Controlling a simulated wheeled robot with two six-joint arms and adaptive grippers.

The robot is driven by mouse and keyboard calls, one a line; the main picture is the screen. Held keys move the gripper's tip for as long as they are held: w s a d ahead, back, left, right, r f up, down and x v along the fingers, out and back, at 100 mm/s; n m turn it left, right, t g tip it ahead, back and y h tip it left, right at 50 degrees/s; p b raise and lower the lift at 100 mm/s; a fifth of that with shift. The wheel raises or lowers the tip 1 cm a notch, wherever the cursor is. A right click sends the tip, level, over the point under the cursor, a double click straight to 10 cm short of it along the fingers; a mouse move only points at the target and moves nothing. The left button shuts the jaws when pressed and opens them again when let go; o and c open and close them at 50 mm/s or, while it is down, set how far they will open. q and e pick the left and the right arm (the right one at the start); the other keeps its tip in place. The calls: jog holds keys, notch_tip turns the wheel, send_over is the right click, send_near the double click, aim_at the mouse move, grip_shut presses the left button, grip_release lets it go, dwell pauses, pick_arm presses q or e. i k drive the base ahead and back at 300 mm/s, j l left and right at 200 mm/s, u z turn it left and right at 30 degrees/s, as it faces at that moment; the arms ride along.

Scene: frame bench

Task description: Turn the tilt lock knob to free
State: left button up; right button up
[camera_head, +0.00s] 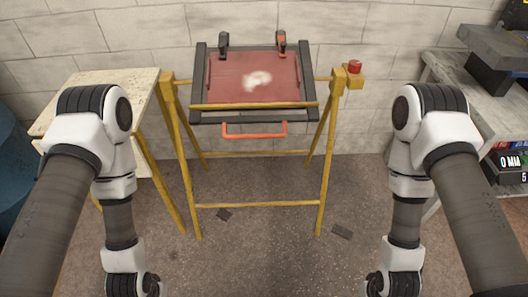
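A yellow trestle frame (259,204) stands ahead of me. It carries a dark-edged panel with a dull red face (230,82) and a pale mark in its middle. A red knob (355,66) sits on a yellow block at the frame's upper right corner. I cannot tell from its look whether it is the tilt lock knob or how it is set. A dark clamp-like part (223,42) and an orange-and-black one (281,41) are on the panel's top edge. Both my arms hang down well short of the frame; both grippers are outside the picture.
An orange bar handle (254,136) is below the panel's front edge. A pale worn table (120,79) stands at left, beside a blue drum (12,160). A grey workbench (458,88) with equipment is at right.

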aim_at(354, 67)
jog(key=i+l, duration=0.15)
jog(key=l, duration=0.25)
jog(key=i+l+z, duration=0.1)
jog(key=l, duration=0.25)
jog(key=i+l, duration=0.15)
jog(key=l, duration=0.25)
jog(key=i+l+z, duration=0.15)
jog(key=l, duration=0.2)
